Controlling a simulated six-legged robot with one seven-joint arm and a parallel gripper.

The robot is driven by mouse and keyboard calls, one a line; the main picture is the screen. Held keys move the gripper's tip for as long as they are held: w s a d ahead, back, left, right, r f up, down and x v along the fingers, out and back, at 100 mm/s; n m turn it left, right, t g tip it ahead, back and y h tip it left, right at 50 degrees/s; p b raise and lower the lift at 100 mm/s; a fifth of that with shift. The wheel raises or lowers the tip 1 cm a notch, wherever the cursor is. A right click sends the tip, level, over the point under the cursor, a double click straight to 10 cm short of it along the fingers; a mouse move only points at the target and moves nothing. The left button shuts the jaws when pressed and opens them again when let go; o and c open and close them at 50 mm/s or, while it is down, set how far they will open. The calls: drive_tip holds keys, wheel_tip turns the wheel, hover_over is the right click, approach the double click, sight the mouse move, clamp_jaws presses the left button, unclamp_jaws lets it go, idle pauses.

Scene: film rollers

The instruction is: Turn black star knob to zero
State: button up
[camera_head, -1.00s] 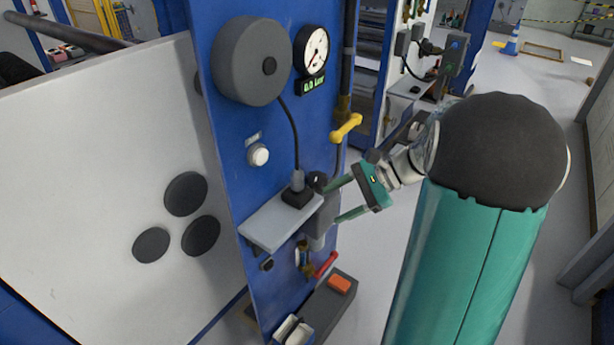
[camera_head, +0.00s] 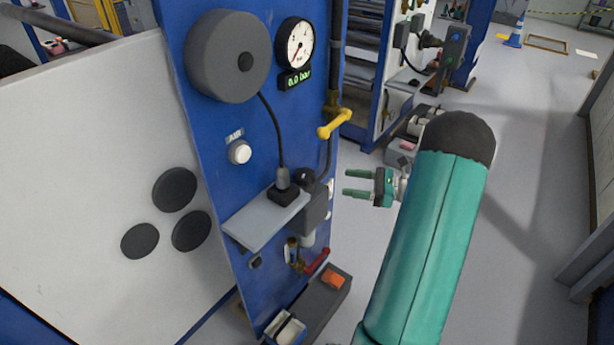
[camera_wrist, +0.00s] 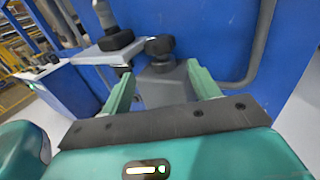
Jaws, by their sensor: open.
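The black star knob (camera_head: 308,179) sits on top of a grey box (camera_head: 314,207) fixed to the blue panel, beside a small shelf. In the wrist view the black knob (camera_wrist: 160,47) shows beyond the fingers, with the grey box (camera_wrist: 168,84) below it. My gripper (camera_head: 348,183) is open and empty, to the right of the box with a clear gap. Its green fingers also show in the wrist view (camera_wrist: 160,76), spread with the box between them in the picture. The round gauge (camera_head: 299,45) stands above a display (camera_head: 294,80) reading 0.0 bar.
A grey shelf (camera_head: 255,226) carries a black corded piece (camera_head: 284,194) just left of the knob. A yellow handle (camera_head: 335,123) juts out above, and a red handle (camera_head: 318,262) sits below. A dark box (camera_head: 318,300) stands under them. The floor on the right is clear.

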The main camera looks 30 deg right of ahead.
sight(309, 174)
drive_tip(key=x, duration=1.2)
drive_tip(key=shift+a, duration=0.1)
drive_tip(key=c, duration=0.7)
drive_tip(key=shift+f+n+g+y, duration=0.1)
drive_tip(key=shift+n+g+y, duration=0.3)
drive_tip(key=shift+g, duration=0.1)
drive_tip(key=n+g+y, duration=0.1)
drive_tip(key=g, duration=0.1)
drive_tip(key=n+g+y, duration=0.1)
drive_tip(key=n+g, duration=0.1)
drive_tip(key=n+g+y, duration=0.1)
drive_tip(key=n+g, duration=0.1)
drive_tip(key=shift+w+d+g+y, duration=0.25)
drive_tip(key=shift+w+g+y, duration=0.1)
drive_tip(key=shift+g+y, duration=0.05)
drive_tip(key=shift+w+n+g+y, duration=0.1)
drive_tip(key=shift+n+g+y, duration=0.1)
drive_tip(key=shift+n+g, duration=1.1)
drive_tip(key=shift+w+n+g+y, duration=0.15)
drive_tip(key=shift+n+g, duration=0.55)
drive_tip(key=shift+g, duration=1.4)
